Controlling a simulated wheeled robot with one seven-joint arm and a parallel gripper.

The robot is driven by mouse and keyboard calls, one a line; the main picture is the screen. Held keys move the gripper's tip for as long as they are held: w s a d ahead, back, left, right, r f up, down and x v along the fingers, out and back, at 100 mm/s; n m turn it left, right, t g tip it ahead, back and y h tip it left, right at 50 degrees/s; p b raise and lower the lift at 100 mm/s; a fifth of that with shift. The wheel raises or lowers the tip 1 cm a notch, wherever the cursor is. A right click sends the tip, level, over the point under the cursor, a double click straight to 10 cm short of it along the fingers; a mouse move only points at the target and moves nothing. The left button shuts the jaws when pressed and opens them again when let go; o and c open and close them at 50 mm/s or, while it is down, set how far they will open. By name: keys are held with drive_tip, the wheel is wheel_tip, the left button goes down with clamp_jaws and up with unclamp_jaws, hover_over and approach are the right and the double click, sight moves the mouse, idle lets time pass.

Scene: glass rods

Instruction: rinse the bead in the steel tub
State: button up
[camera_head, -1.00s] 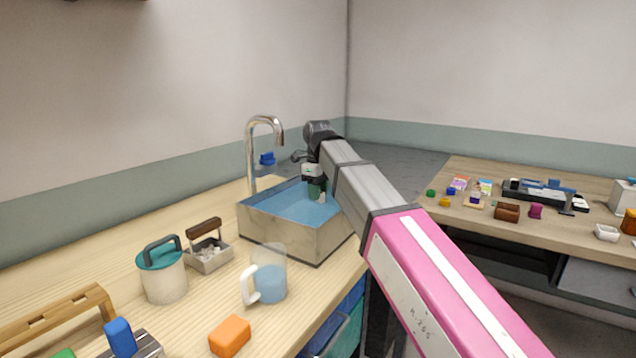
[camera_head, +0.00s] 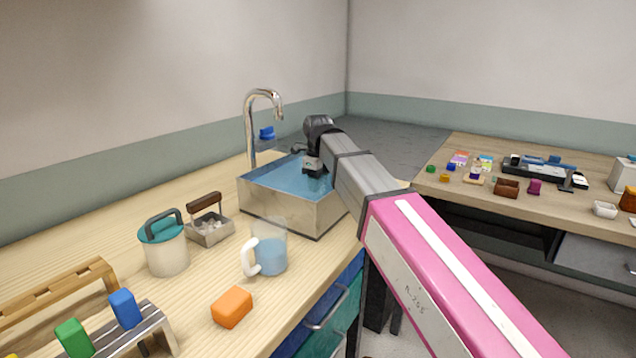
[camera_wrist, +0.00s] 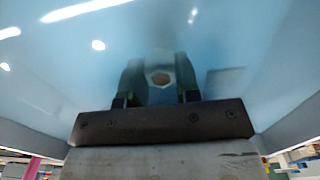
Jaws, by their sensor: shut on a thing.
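The steel tub (camera_head: 290,215) stands at the back right of the wooden counter, filled with blue water (camera_head: 283,178). My gripper (camera_wrist: 160,78) is down in the tub, and its fingers are under the water in the head view. In the wrist view the two dark green fingers are shut on the bead (camera_wrist: 160,77), a small pale piece with a brownish face, blurred by the water. The bead is hidden in the head view. The tub's pale walls rise on both sides of my gripper in the wrist view.
A curved steel tap (camera_head: 250,125) stands behind the tub. A mug (camera_head: 270,255), a teal-lidded canister (camera_head: 166,253), a small metal box (camera_head: 210,228) and an orange block (camera_head: 232,307) stand in front and left. A second table (camera_head: 590,195) with small items is at right.

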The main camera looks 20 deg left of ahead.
drive_tip(key=shift+s, duration=0.1)
drive_tip(key=shift+s+a, duration=0.25)
drive_tip(key=shift+s, duration=0.5)
drive_tip(key=shift+s+a, duration=0.2)
drive_tip(key=shift+s, duration=0.6)
drive_tip(key=shift+s+a, duration=0.25)
drive_tip(key=shift+s, duration=0.5)
drive_tip(key=shift+w+d, duration=0.25)
drive_tip(key=shift+w, duration=0.55)
drive_tip(key=shift+w+d, duration=0.2)
drive_tip(key=shift+w, duration=0.65)
drive_tip(key=shift+w+d, duration=0.25)
drive_tip(key=shift+w, duration=0.55)
wheel_tip(320, 180, up, 11)
idle(0.3)
drive_tip(key=shift+r, duration=0.1)
idle(0.4)
drive_tip(key=shift+r, duration=2.4)
